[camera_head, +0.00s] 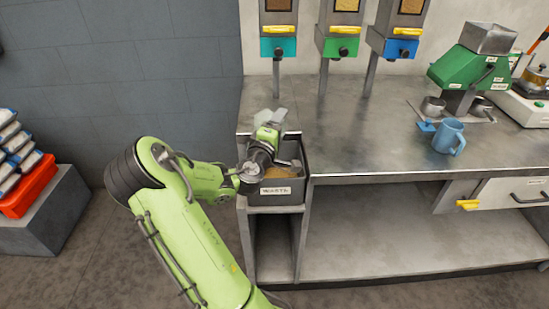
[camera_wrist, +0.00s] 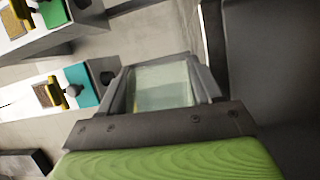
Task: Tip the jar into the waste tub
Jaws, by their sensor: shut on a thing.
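The jar (camera_head: 278,116) is clear and looks tilted in the head view; whether anything is in it I cannot tell. My gripper (camera_head: 268,128) is shut on it, above the waste tub. In the wrist view the jar (camera_wrist: 162,84) shows as a pale, see-through body between the two dark fingers of my gripper (camera_wrist: 165,75). The waste tub (camera_head: 283,198) is a dark grey box with a white label on its front, at the left end of the bench. Some brownish stuff shows inside it. My wrist hides part of its opening.
The metal bench (camera_head: 370,140) runs right from the tub, mostly clear. A blue mug (camera_head: 449,137) and a green machine (camera_head: 470,70) stand at its right. Several dispensers hang behind, one with a teal front (camera_head: 278,47). A red crate (camera_head: 28,188) is at far left.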

